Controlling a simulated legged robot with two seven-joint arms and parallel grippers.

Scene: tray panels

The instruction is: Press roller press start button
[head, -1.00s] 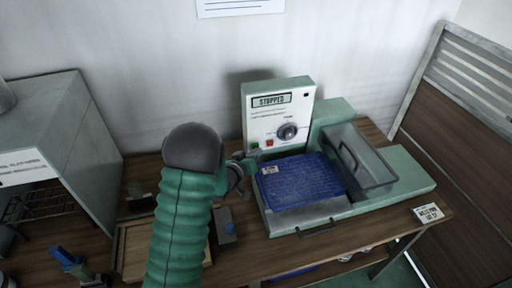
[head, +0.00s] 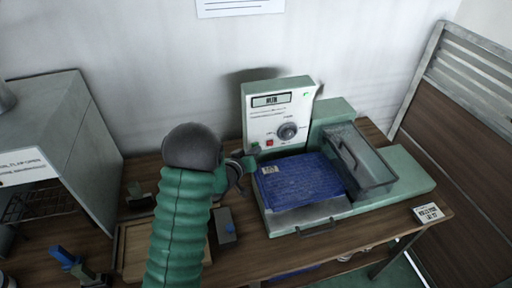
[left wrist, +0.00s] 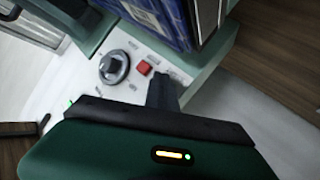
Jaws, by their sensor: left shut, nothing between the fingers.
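The roller press (head: 405,178) stands on the wooden table with its white control panel (head: 262,124) upright at the back. The panel's small display (head: 271,100) carries a short word, too blurred to read surely, and a green light (head: 306,94) glows at its upper right. A black dial (head: 287,131), a red button (head: 270,142) and a green button (head: 255,147) sit below. My left gripper (head: 246,163) is shut and empty, its tip at the panel's lower left by the green button. In the left wrist view its fingers (left wrist: 163,90) are beside the red button (left wrist: 144,67); the green one is hidden there, so contact is unclear.
A blue block (head: 300,181) lies on the press in front of the panel, with a clear box (head: 375,170) to its right. A grey cabinet (head: 75,125) stands at left. A wooden tray (head: 137,250) and small items lie below my left arm.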

